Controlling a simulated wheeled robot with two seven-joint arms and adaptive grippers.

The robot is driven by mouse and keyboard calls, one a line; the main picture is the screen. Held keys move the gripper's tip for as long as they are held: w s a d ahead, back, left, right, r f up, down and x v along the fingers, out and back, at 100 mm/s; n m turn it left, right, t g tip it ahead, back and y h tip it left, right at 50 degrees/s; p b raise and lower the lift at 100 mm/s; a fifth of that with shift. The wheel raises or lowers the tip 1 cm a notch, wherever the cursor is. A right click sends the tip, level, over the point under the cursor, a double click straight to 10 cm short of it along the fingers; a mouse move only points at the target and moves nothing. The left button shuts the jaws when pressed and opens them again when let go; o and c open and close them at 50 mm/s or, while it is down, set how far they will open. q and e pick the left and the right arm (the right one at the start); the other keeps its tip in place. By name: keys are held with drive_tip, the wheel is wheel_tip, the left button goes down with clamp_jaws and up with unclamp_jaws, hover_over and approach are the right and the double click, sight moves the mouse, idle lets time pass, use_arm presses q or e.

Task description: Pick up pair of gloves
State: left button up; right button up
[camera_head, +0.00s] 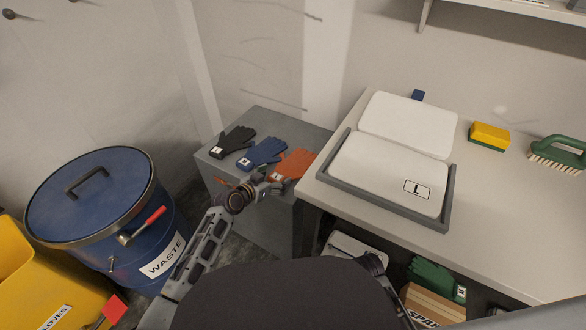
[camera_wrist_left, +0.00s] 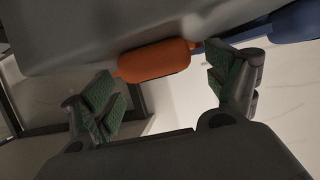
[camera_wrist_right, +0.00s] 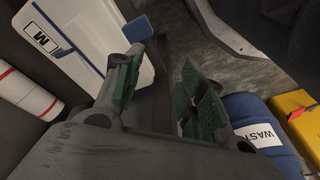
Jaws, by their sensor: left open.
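Black gloves (camera_head: 232,141), blue gloves (camera_head: 262,153) and orange gloves (camera_head: 292,165) lie in a row on a grey cabinet top. My left gripper (camera_head: 268,187) is at the cabinet's front edge, beside the orange gloves. In the left wrist view my left gripper (camera_wrist_left: 168,92) is open, with the orange gloves (camera_wrist_left: 155,60) ahead between its fingertips and apart from them; part of the blue gloves (camera_wrist_left: 295,25) shows at the upper right. My right gripper (camera_wrist_right: 160,85) is open and empty in the right wrist view. Green gloves (camera_head: 437,277) lie low under the bench.
The grey cabinet (camera_head: 225,170) stands against the bench (camera_head: 490,240), which holds a white lidded tray marked L (camera_head: 385,175), a yellow-green sponge (camera_head: 489,136) and a green brush (camera_head: 560,152). A blue waste drum (camera_head: 95,205) and a yellow bin (camera_head: 35,285) stand left.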

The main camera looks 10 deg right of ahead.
use_arm(q)
drive_tip(key=shift+w+d+f, duration=0.3)
drive_tip(key=shift+w+d, duration=0.1)
drive_tip(key=shift+w, duration=0.05)
drive_tip(key=c, duration=1.2)
